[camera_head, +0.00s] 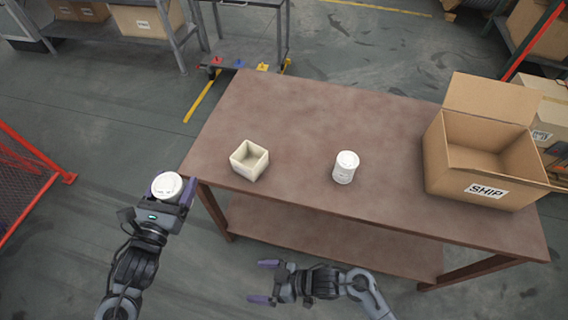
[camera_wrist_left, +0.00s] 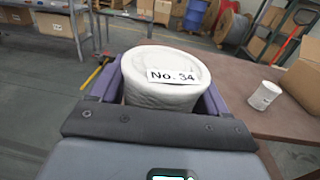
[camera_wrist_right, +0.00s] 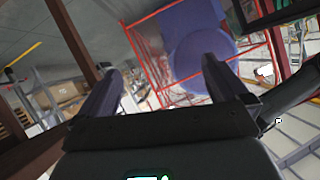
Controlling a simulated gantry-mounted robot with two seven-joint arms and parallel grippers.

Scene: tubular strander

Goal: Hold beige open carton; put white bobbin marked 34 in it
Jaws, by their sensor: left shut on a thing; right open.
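The white bobbin marked No. 34 (camera_wrist_left: 165,85) is between the fingers of my left gripper (camera_head: 172,188), which is shut on it. In the head view this bobbin (camera_head: 167,185) is held left of the table, just off its left edge. The beige open carton (camera_head: 250,161) stands upright on the table near its left front edge, to the right of my left gripper; it looks empty. My right gripper (camera_head: 262,281) is open and empty, below and in front of the table's front edge. In the right wrist view its fingers (camera_wrist_right: 160,85) are apart with nothing between them.
Another white bobbin (camera_head: 345,168) stands mid-table; it also shows in the left wrist view (camera_wrist_left: 264,95). A large cardboard box marked SHIP (camera_head: 484,190) stands open at the right end. The brown tabletop (camera_head: 320,115) is clear behind the carton. A red mesh barrier (camera_head: 30,175) is at far left.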

